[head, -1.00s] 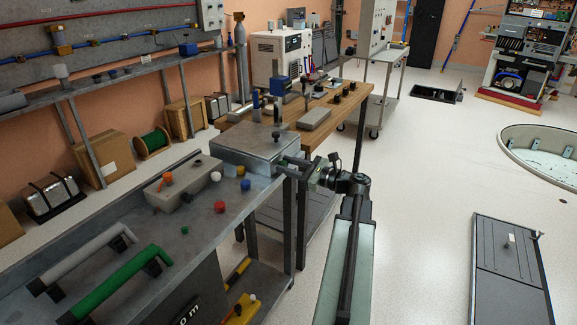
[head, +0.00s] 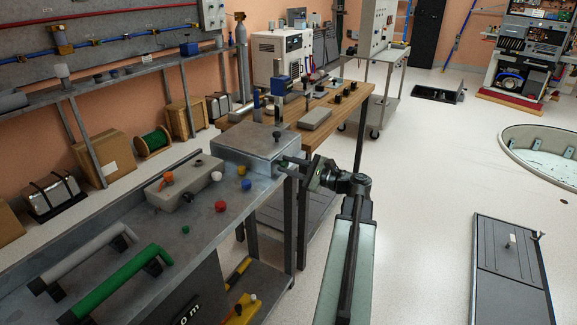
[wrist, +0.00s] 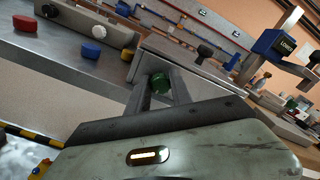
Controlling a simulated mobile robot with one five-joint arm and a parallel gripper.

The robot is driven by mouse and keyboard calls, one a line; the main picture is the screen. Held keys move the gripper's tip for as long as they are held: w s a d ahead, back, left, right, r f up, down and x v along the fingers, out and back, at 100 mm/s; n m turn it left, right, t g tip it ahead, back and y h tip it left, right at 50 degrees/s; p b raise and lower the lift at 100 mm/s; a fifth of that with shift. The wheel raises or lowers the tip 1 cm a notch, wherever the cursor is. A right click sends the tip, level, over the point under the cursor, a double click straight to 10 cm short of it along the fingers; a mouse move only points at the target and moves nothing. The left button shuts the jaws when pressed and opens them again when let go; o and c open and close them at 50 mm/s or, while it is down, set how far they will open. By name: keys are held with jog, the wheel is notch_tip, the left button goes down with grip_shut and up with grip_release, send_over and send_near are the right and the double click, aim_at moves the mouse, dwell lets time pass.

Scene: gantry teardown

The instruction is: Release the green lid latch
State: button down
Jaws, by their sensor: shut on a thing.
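The green lid latch (wrist: 160,83) shows in the wrist view as a small round green knob on the front side of a grey metal box (wrist: 190,62). My gripper (wrist: 162,92) has its two fingers closed around the knob. In the head view the box (head: 255,143) sits at the far right corner of the grey bench, its lid down, with a black knob (head: 277,136) on top. My gripper (head: 286,162) reaches its right side from the right. The latch itself is hidden in the head view.
On the bench (head: 190,235) are a red knob (head: 220,206), a blue knob (head: 246,211), a grey block (head: 183,192) and a green handle (head: 120,280). A wooden table (head: 330,115) stands behind. The floor to the right is largely open.

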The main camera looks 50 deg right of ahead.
jog(key=shift+n, duration=0.6)
jog(key=c, duration=1.1)
grip_release()
jog(key=shift+c, duration=0.2)
jog(key=shift+s, duration=0.15)
